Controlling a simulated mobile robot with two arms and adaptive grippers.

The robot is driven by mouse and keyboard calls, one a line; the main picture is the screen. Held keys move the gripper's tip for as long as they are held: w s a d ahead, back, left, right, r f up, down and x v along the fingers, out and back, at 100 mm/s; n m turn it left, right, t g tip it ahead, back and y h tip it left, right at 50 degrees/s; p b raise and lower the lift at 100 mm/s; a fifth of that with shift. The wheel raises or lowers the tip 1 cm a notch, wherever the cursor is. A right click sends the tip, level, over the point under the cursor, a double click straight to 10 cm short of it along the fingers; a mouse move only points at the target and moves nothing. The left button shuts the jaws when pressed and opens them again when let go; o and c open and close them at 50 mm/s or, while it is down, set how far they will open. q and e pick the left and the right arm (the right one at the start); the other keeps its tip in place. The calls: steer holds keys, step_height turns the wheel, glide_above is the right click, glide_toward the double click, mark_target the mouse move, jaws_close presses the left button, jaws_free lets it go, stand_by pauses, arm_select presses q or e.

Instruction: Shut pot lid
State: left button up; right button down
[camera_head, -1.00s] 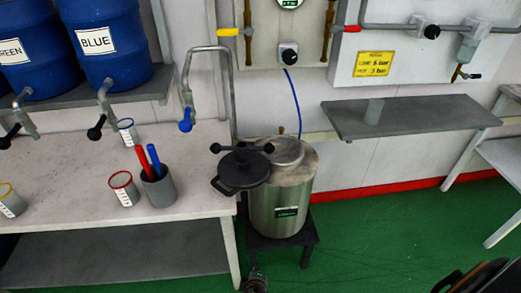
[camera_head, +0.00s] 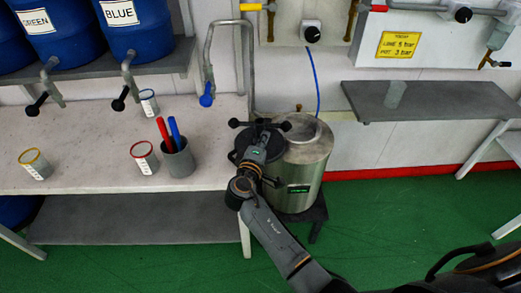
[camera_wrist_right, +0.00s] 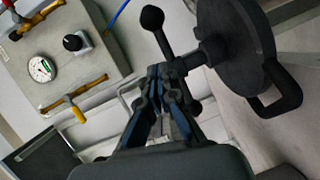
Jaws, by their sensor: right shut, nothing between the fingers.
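The steel pot (camera_head: 300,170) stands on a dark stool at the right end of the workbench. Its black lid (camera_head: 243,146) is swung out to the left of the pot's top, with a knobbed bar handle (camera_head: 236,123) on it. My right gripper (camera_head: 263,137) is over the lid and partly hides it. In the right wrist view the fingers (camera_wrist_right: 168,72) are shut and empty, close beside the knobbed handle (camera_wrist_right: 153,20). The lid disc (camera_wrist_right: 238,50) with its side grip (camera_wrist_right: 283,90) is to their right. Whether the fingers touch the handle is unclear. My left gripper is not in view.
On the workbench (camera_head: 90,190) are a grey cup (camera_head: 180,162) with red and blue sticks and several small ringed cups. A curved pipe with a blue tap (camera_head: 206,98) rises behind. A blue hose (camera_head: 315,80) hangs behind the pot. A grey shelf (camera_head: 440,100) is at right.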

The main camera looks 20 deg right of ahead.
mark_target(280, 125)
steer(key=w+d, duration=0.2)
steer(key=d, duration=0.1)
steer(key=shift+w+d+f, duration=0.2)
steer(key=shift+d+f, duration=0.1)
steer(key=shift+f, duration=0.1)
steer(key=shift+d+f, duration=0.15)
steer(key=shift+d, duration=0.65)
steer(key=shift+w, duration=0.1)
